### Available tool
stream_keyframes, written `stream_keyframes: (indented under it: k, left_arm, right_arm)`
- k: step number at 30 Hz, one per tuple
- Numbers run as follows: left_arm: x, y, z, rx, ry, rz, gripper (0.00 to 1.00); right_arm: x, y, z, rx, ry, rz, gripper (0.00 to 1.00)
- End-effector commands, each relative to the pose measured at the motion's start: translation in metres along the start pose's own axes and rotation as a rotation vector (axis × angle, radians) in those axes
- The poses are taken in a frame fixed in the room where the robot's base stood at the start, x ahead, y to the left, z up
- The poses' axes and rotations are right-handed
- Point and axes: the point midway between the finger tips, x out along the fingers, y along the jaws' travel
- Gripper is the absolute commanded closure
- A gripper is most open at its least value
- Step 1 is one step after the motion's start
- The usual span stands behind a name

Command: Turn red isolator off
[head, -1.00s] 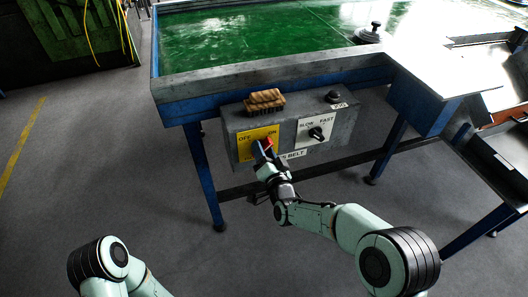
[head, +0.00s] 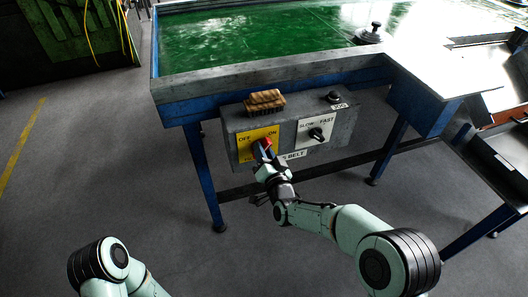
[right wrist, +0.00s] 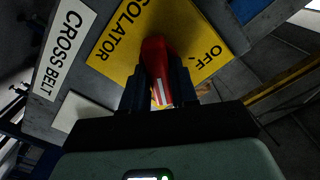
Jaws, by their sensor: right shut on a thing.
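The red isolator (head: 267,142) is a red handle on a yellow plate (head: 244,149) marked OFF and ON, on the front of a grey control box (head: 230,122). My right gripper (head: 263,150) is at the plate, its fingers shut on the red handle. In the right wrist view the red handle (right wrist: 156,72) with a white line sits between the two fingers (right wrist: 160,92). The yellow plate there (right wrist: 199,50) reads ISOLATOR and OFF. The fingers hide part of the handle and plate. In the head view my left arm shows at bottom left, but its gripper is out of sight.
A brush (head: 265,101) lies on top of the box. A SLOW/FAST knob (head: 317,134) is right of the isolator, with a dark button (head: 334,97) above it. The green belt table (head: 250,40) overhangs behind. Blue legs (head: 203,175) stand on both sides. The floor in front is clear.

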Motion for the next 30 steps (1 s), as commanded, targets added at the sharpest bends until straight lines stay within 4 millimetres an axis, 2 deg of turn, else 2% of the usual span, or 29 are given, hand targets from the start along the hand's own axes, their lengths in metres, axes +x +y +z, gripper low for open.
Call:
stream_keyframes:
  k: [14, 30]
  left_arm:
    - [0.003, -0.003, 0.004, -0.004, -0.014, -0.006, 1.00]
    - [-0.007, 0.007, -0.008, 0.007, 0.027, 0.013, 1.00]
  right_arm:
    - [0.000, -0.004, 0.001, -0.433, -0.001, -0.001, 1.00]
    - [0.000, -0.007, 0.003, -0.946, -0.001, 0.000, 1.00]
